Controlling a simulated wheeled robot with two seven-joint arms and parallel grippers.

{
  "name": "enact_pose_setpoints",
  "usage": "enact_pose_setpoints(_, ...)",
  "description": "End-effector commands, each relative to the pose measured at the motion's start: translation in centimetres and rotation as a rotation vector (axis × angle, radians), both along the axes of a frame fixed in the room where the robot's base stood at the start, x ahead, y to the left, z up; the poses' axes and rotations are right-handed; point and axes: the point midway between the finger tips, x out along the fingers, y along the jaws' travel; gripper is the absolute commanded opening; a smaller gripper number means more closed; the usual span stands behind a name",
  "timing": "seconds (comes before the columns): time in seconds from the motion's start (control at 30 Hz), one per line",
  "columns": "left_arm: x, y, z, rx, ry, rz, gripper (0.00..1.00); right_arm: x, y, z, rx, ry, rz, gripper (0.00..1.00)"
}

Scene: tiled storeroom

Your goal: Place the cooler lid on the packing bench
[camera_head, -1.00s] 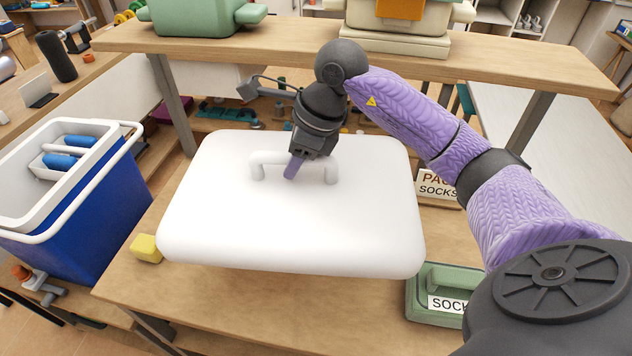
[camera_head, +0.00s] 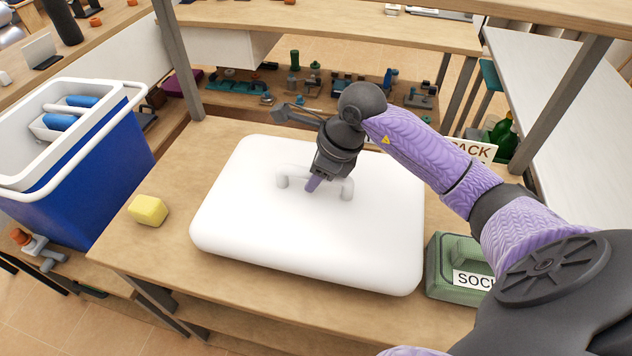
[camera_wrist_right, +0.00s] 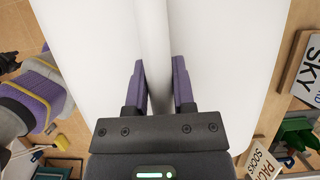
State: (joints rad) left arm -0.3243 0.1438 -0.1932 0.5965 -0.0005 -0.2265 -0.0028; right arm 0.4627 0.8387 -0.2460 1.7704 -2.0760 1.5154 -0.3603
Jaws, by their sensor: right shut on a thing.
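The white cooler lid (camera_head: 300,245) lies flat over the packing bench (camera_head: 160,255), its handle (camera_head: 348,188) upward. It is at or just above the bench top; I cannot tell whether it touches all round. My right gripper (camera_head: 314,184) comes down from above and is shut on the handle. The right wrist view shows the handle bar (camera_wrist_right: 152,45) between my purple fingers (camera_wrist_right: 160,85), with the lid's white top (camera_wrist_right: 90,35) on both sides. The blue cooler (camera_head: 100,165) stands open left of the bench, with blue items inside. My left gripper is not in view.
A yellow block (camera_head: 148,210) sits on the bench left of the lid, clear of it. A green box (camera_head: 455,260) labelled "SOCK" is close at the lid's right. A "PACK" sign (camera_head: 470,149) stands behind my arm. Bench posts (camera_head: 178,60) rise at the back.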

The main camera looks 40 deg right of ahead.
Motion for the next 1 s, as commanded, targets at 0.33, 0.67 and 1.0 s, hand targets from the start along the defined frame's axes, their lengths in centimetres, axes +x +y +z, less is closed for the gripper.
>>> enact_pose_setpoints(0.33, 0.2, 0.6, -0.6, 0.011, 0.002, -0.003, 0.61, 0.0, 0.0, -2.0, 0.0, 0.001, 0.0, 0.46)
enact_pose_setpoints(0.67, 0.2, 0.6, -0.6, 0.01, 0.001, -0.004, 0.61, 0.0, 0.0, -1.9, 0.001, 0.001, 0.0, 0.67)
enact_pose_setpoints(1.0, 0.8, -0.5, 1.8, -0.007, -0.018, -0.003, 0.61, -2.0, -1.7, 4.9, -0.003, -0.004, 0.0, 0.67)
